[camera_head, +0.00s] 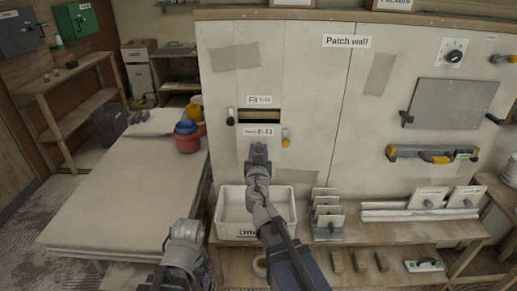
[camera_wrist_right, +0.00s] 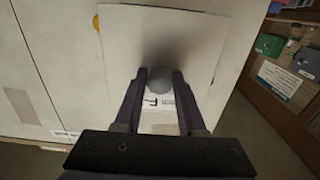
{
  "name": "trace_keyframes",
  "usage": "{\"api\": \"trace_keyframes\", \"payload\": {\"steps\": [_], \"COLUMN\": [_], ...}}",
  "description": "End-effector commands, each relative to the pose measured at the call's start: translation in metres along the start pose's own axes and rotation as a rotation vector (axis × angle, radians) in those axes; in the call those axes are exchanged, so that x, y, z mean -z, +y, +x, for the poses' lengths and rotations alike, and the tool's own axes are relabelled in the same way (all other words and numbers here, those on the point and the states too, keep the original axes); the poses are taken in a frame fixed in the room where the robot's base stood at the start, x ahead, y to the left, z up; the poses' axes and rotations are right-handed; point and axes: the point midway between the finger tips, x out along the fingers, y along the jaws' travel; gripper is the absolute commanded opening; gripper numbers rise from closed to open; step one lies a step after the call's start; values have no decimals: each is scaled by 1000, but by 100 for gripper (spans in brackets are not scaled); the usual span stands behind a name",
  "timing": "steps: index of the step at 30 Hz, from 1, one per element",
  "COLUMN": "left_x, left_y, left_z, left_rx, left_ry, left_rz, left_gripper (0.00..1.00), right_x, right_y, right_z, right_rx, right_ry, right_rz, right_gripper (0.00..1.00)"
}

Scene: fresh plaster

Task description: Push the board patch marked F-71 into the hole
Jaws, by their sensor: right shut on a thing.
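The white board patch (camera_head: 262,132) labelled F-71 is in front of the patch wall in the head view. The hole (camera_head: 260,116) shows as a dark slot with a wood strip above the patch, under a "Fit F-71" label (camera_head: 259,100); the patch seems to hide its lower part. My right gripper (camera_head: 258,153) is shut on the patch's grey round knob (camera_wrist_right: 158,80), seen in the right wrist view, where the patch (camera_wrist_right: 170,30) fills the middle. Whether the patch touches the wall is unclear.
A black-and-white catch (camera_head: 230,117) and a yellow one (camera_head: 285,138) flank the hole. Below stand a white crate (camera_head: 228,232) and a rack of small boards (camera_head: 328,210). A pale-topped table (camera_head: 120,195) with red and blue tubs (camera_head: 187,138) is at left.

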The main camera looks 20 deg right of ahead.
Motion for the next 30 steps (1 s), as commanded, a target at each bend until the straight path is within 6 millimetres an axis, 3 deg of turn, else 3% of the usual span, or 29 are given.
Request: {"api": "trace_keyframes", "payload": {"steps": [30], "left_x": [0], "left_y": [0], "left_z": [0], "left_rx": [0], "left_ry": [0], "left_rz": [0], "left_gripper": [74], "right_x": [0], "right_y": [0], "right_z": [72], "right_rx": [0], "right_ry": [0], "right_rz": [0], "right_gripper": [0]}}
